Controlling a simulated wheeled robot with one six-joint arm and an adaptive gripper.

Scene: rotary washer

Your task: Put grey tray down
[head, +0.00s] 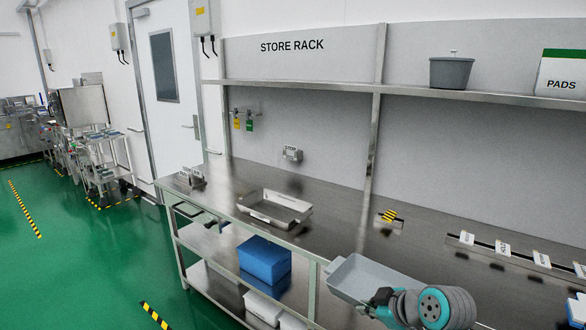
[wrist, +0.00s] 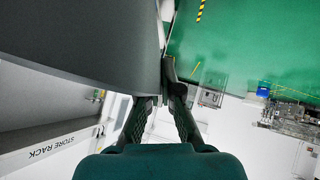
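The grey tray (head: 372,274) is a shallow light-grey pan in the head view, at the bench's front edge, lower middle. My gripper (head: 372,306) is at its near right side. In the wrist view the tray (wrist: 80,50) is a large dark-grey surface filling the upper left. The fingers of my gripper (wrist: 167,82) close around its edge there. The tray looks held out at the bench front; whether its underside touches the bench cannot be told. My arm hides part of its near right side.
The steel bench (head: 340,222) has clear room behind the tray. A pale tray (head: 275,208) sits farther left on it. A blue box (head: 264,258) is on the shelf below.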

